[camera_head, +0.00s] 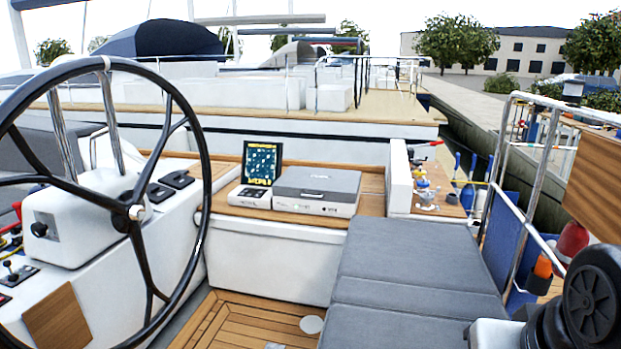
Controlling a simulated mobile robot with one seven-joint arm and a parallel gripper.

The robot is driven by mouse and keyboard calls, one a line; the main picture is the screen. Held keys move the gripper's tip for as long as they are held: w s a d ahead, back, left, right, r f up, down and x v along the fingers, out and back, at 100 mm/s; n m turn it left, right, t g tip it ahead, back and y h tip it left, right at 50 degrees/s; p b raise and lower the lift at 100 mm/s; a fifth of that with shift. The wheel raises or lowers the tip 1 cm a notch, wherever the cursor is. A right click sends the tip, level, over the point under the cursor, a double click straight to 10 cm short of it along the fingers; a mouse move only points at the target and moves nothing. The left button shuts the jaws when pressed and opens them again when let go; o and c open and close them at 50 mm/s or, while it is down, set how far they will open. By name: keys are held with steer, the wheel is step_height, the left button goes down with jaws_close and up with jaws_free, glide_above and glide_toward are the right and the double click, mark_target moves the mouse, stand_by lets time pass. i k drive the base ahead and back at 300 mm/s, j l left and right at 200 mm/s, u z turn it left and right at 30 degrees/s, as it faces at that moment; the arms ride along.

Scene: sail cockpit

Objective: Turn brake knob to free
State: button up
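The large black steering wheel (127,210) stands at the left on a white pedestal (85,215). A small round black knob (39,229) sits on the pedestal's near face, seen through the wheel's spokes. It looks like the brake knob, but I cannot read a label or tell its setting. The wheel's hub (136,212) is to the right of the knob, in front of the pedestal. My gripper is not in view, so I cannot see what it holds or where it is relative to the knob.
The wheel rim and spokes stand in front of the pedestal. A small lever panel (14,272) is below the knob. A grey cushioned bench (405,270) fills the centre right. The teak floor (245,325) between bench and wheel is mostly clear. A steel rail (503,180) runs at the right.

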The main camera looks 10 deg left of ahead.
mark_target(38, 230)
steer(key=k, duration=0.55)
steer(key=k+u, duration=0.1)
steer(key=u, duration=1.35)
steer(key=i+j+u, duration=0.1)
steer(key=i+u, duration=0.15)
steer(key=i, duration=0.25)
steer(key=i+u, duration=0.3)
steer(key=i, duration=0.2)
